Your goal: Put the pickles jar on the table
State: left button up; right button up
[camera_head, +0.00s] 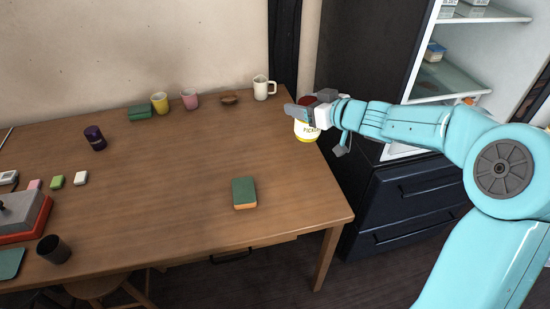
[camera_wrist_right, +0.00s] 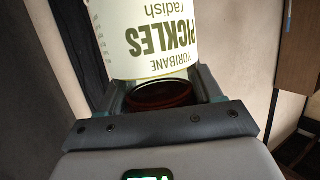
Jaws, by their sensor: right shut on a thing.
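The pickles jar (camera_head: 306,132) has a white label with a yellow band and a dark red lid. My right gripper (camera_head: 308,110) is shut on it near the lid and holds it at the right edge of the wooden table (camera_head: 190,190). In the right wrist view the jar (camera_wrist_right: 160,40) fills the top, its label reading upside down, with the lid between the fingers of the gripper (camera_wrist_right: 163,100). I cannot tell whether the jar touches the table. My left gripper is not in view.
A white pitcher (camera_head: 261,89), a brown bowl (camera_head: 229,98), pink (camera_head: 190,99) and yellow (camera_head: 160,103) mugs stand along the back. A green-topped block (camera_head: 244,192) lies near the front. An open fridge (camera_head: 450,60) stands at right. The table's middle is clear.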

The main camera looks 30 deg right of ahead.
jog(key=shift+s+f+b, duration=0.1)
jog(key=shift+f+b, duration=3.75)
jog(key=shift+f, duration=5.45)
jog(key=shift+f, duration=0.2)
jog(key=o, duration=1.3)
jog(key=shift+o, duration=0.5)
jog(key=shift+r, duration=0.15)
jog(key=p+v, duration=0.2)
jog(key=v, duration=1)
